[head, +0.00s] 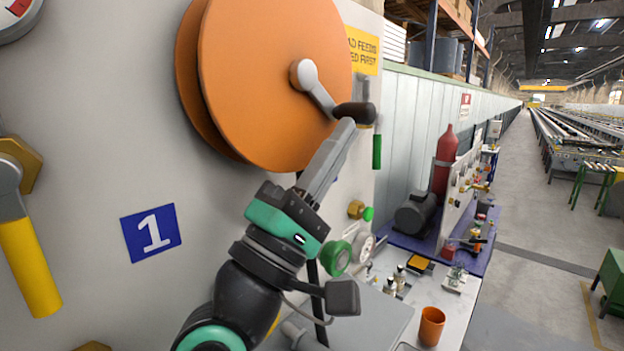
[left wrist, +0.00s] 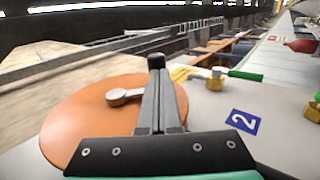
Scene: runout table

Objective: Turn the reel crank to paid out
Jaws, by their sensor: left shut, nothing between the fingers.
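A large orange reel (head: 245,90) is mounted on a pale upright panel. Its grey crank arm (head: 318,94) runs from the hub down to the right and ends in a dark handle (head: 357,114). My left gripper (head: 347,128) is shut and empty, its fingertips at the handle's lower side; whether they touch cannot be told. In the left wrist view the reel (left wrist: 75,125) lies behind my shut fingers (left wrist: 157,75). The dark handle (left wrist: 156,61) shows just past the fingertips, and part of the crank arm (left wrist: 120,97) is hidden by them. My right gripper is not in view.
A yellow lever (head: 30,265) and a blue number 1 label (head: 150,233) are on the panel. A green-handled lever (head: 377,150) hangs right of the handle. An orange cup (head: 431,326) stands on the bench below. The aisle at right is open.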

